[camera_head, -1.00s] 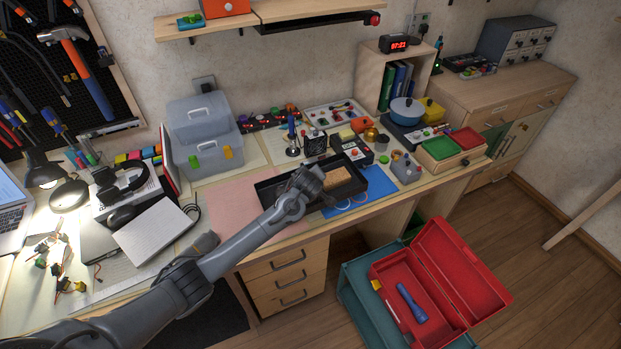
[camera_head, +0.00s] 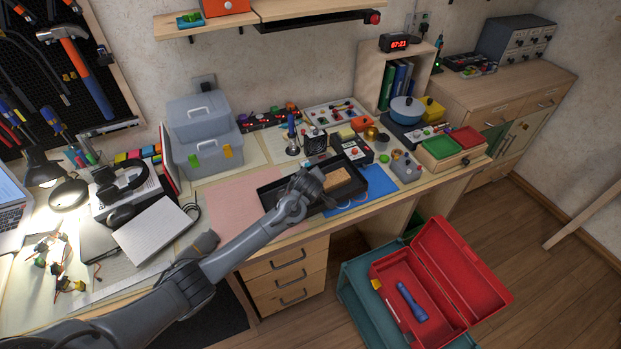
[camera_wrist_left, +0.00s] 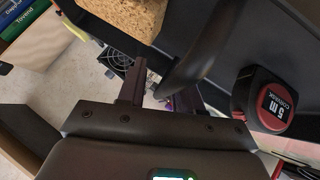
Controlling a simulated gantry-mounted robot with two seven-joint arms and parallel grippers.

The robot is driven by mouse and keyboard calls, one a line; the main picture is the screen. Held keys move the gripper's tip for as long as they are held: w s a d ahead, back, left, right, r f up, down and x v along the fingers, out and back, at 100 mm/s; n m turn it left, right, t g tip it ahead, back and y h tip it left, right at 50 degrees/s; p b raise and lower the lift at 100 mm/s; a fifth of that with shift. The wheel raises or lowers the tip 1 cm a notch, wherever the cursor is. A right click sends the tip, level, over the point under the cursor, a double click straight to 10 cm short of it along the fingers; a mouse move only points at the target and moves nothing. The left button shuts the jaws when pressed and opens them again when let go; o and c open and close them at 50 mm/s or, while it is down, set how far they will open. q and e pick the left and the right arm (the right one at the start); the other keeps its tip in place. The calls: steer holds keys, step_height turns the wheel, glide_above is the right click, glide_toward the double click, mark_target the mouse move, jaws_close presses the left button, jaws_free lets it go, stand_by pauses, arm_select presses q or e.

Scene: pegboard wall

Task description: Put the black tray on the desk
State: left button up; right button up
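The black tray (camera_head: 268,196) is at the front of the desk (camera_head: 292,237), right of the pink mat. It holds a tan cork-like block (camera_head: 337,177), also seen in the left wrist view (camera_wrist_left: 130,18), and a black and red tape measure (camera_wrist_left: 265,100). My left gripper (camera_head: 310,180) is at the tray and hides part of it. In the wrist view its fingers (camera_wrist_left: 157,95) stand apart, with the tray's black rim (camera_wrist_left: 197,55) reaching in between them. Whether they press on the rim is unclear. Contact under the tray is hidden. My right gripper is out of view.
A blue sheet (camera_head: 362,201) lies beside the tray. Behind it stand a small fan (camera_head: 315,141) and a black box with a red button (camera_head: 356,153). A grey toolbox (camera_head: 207,150) is behind left. The pink mat (camera_head: 236,203) has free room.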

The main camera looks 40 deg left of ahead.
arm_select(q)
steer(key=shift+o, duration=0.3)
steer(key=shift+r, duration=0.25)
steer(key=r+p+v, duration=0.1)
steer(key=p+v, duration=0.2)
steer(key=v, duration=0.8)
steer(key=s+d+f+m+g+h, duration=0.1)
steer(key=s+d+f+m+h, duration=0.1)
steer(key=s+d+f+m, duration=0.45)
steer(key=s+d+f+m+g+h, duration=0.1)
steer(key=s+d+f+m+h, duration=0.15)
steer(key=s+d, duration=0.65)
steer(key=s+r+m+g+h, duration=0.1)
steer(key=s+m, duration=0.7)
steer(key=s, duration=1)
steer(key=shift+d+r+g, duration=0.2)
steer(key=shift+r+g, duration=0.25)
steer(key=shift+g, duration=0.35)
steer(key=shift+s+h, duration=0.15)
steer(key=shift+h, duration=0.1)
